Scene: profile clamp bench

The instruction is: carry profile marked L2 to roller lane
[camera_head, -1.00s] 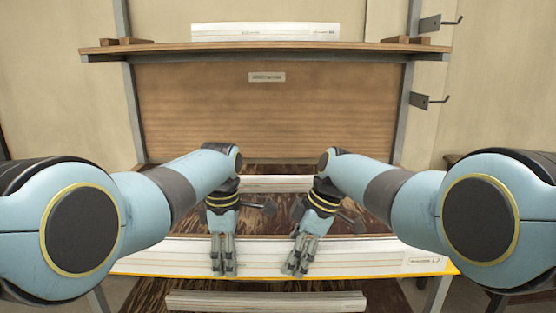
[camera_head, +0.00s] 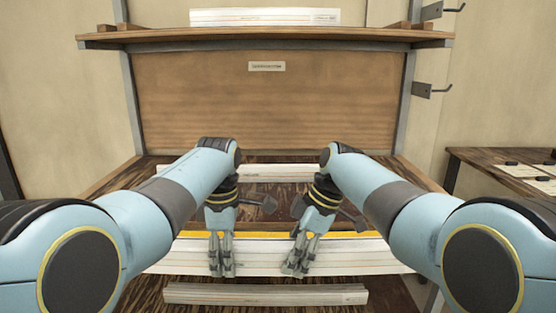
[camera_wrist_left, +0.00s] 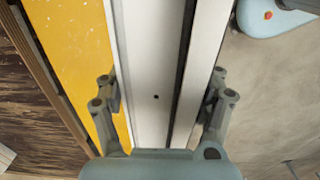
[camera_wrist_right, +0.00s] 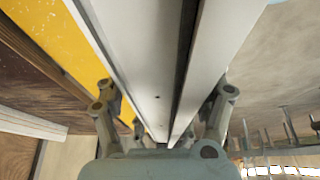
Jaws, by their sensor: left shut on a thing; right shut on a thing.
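A long pale profile (camera_head: 375,256) lies crosswise in front of me in the head view. My left gripper (camera_head: 221,270) and my right gripper (camera_head: 297,268) are both shut on the profile, near its middle and fairly close together. The left wrist view shows the profile (camera_wrist_left: 155,75) between the left fingers. The right wrist view shows it (camera_wrist_right: 150,60) between the right fingers. I see no readable mark on it; my right arm hides part of its right end. I cannot identify the roller lane for certain.
A yellow strip (camera_head: 262,235) runs along the bench just behind the held profile. Another profile (camera_head: 265,294) lies nearer me, one (camera_head: 275,171) farther back, and one (camera_head: 265,17) on the upper shelf (camera_head: 270,36). A side table (camera_head: 480,165) with papers stands at right.

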